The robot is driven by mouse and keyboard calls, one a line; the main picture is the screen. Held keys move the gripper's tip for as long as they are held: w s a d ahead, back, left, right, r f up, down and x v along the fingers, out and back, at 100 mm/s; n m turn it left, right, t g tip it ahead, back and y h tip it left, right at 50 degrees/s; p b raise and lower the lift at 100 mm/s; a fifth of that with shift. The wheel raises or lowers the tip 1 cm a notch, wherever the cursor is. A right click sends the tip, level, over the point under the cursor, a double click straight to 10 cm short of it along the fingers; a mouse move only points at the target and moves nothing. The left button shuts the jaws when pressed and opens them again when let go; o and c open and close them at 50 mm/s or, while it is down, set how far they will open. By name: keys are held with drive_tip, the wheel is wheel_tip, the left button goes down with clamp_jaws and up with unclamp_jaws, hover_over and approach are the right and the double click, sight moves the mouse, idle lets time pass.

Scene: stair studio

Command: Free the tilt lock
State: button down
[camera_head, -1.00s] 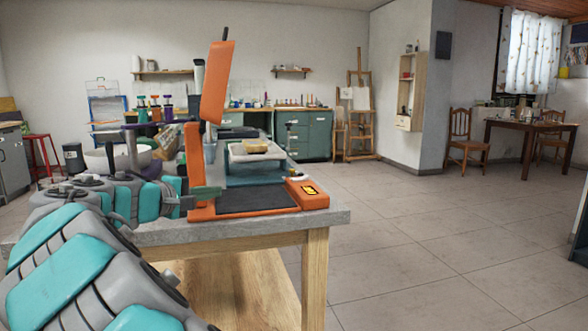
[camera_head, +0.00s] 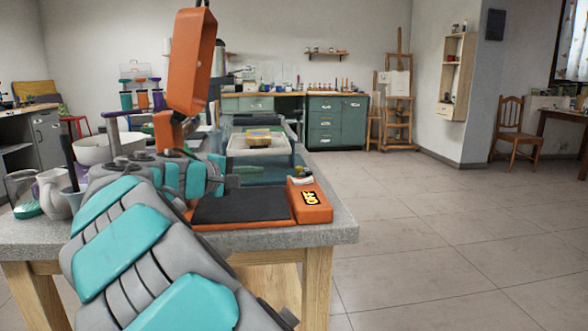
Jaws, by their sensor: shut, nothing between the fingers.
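An orange machine stands on the grey-topped table (camera_head: 345,232). Its raised orange head (camera_head: 192,62) tilts up above an orange post (camera_head: 164,130). A black plate (camera_head: 243,205) forms its base, and an orange box (camera_head: 310,202) with a yellow-marked display sits at the right front corner. I cannot make out the tilt lock; my arm covers much of the post's lower part. My gripper (camera_head: 232,181) is shut and empty, in front of the machine just above the black plate. I cannot tell whether it touches the machine.
A white tray (camera_head: 259,143) stands behind the machine. A white bowl (camera_head: 110,146), a white jug (camera_head: 55,192) and a glass jar (camera_head: 22,192) crowd the table's left side. Green cabinets (camera_head: 338,122) and an easel (camera_head: 397,105) stand at the back. The tiled floor (camera_head: 450,245) to the right is clear.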

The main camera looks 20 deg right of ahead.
sight(286, 176)
drive_tip(key=p+x, duration=0.1)
drive_tip(key=x, duration=1.3)
drive_tip(key=shift+w, duration=0.5)
idle(0.5)
drive_tip(key=shift+w, duration=0.3)
drive_tip(key=shift+w+d, duration=0.15)
drive_tip(key=shift+w, duration=0.7)
idle(0.4)
